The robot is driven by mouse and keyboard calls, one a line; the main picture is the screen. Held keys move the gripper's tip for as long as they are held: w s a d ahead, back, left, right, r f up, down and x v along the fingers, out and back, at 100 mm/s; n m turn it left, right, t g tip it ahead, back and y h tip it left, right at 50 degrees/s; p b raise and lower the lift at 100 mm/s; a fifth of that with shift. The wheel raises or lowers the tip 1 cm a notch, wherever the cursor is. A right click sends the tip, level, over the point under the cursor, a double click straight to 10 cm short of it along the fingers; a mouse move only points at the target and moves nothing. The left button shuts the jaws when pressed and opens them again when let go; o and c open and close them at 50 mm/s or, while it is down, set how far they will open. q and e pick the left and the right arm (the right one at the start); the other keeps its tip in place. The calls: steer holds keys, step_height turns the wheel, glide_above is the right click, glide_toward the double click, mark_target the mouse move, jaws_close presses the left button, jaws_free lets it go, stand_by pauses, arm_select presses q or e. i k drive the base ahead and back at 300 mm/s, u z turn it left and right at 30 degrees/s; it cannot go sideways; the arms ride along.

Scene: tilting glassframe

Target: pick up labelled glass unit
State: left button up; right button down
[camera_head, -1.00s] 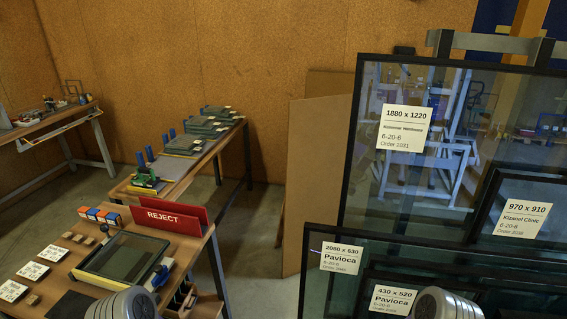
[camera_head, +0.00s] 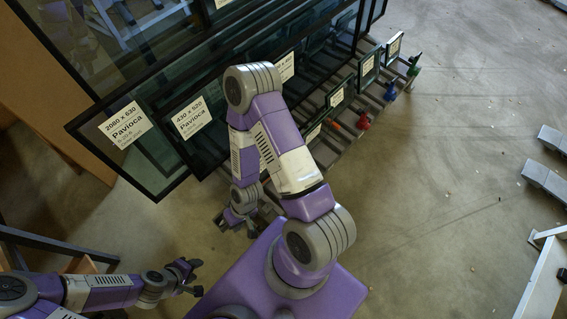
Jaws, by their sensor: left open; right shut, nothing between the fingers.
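Several dark-framed glass units lean in a rack in the head view. One with a white label reading 2060 x 530 Pavioca (camera_head: 125,125) stands at the left. Beside it is a unit labelled 430 x 520 Pavioca (camera_head: 191,117). Another labelled unit (camera_head: 286,68) is partly behind my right arm. Smaller labelled panes (camera_head: 368,66) stand farther right along the rack. My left gripper (camera_head: 197,278) is open and empty at the lower left, well below the units. My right gripper (camera_head: 222,223) is shut and empty, low in front of the rack and apart from the labels.
The grey rack (camera_head: 345,130) holds the units in slots, with small red, green and blue parts (camera_head: 363,122) at its front edge. Brown boards (camera_head: 60,130) lean at the left. Open concrete floor (camera_head: 460,200) lies to the right. A white-edged table (camera_head: 545,280) shows at lower right.

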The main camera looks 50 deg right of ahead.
mark_target(317, 132)
steer(key=z, duration=1.45)
